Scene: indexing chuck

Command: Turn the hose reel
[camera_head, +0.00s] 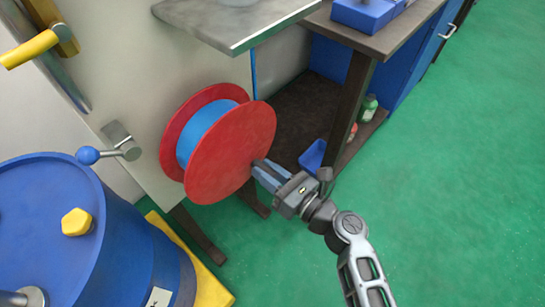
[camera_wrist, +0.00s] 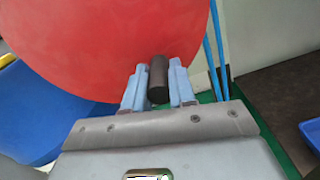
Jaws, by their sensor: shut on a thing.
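The hose reel (camera_head: 232,150) has two red discs with a blue hose drum (camera_head: 205,131) between them, and it is mounted on the side of a pale panel. In the wrist view its red disc (camera_wrist: 110,40) fills the upper left. A dark cylindrical handle (camera_wrist: 158,78) stands out from the disc near its lower edge. My gripper (camera_wrist: 158,88) has its two blue-grey fingers on either side of this handle, shut on it. In the head view my gripper (camera_head: 262,172) is at the right edge of the reel, and the handle is mostly hidden by the fingers.
A blue drum (camera_head: 130,250) with a yellow cap (camera_head: 77,222) stands at the lower left. A grey shelf (camera_head: 230,25) overhangs the reel. A workbench (camera_head: 385,35) with a blue bin (camera_head: 312,156) below stands behind. Green floor (camera_head: 450,180) is clear at the right.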

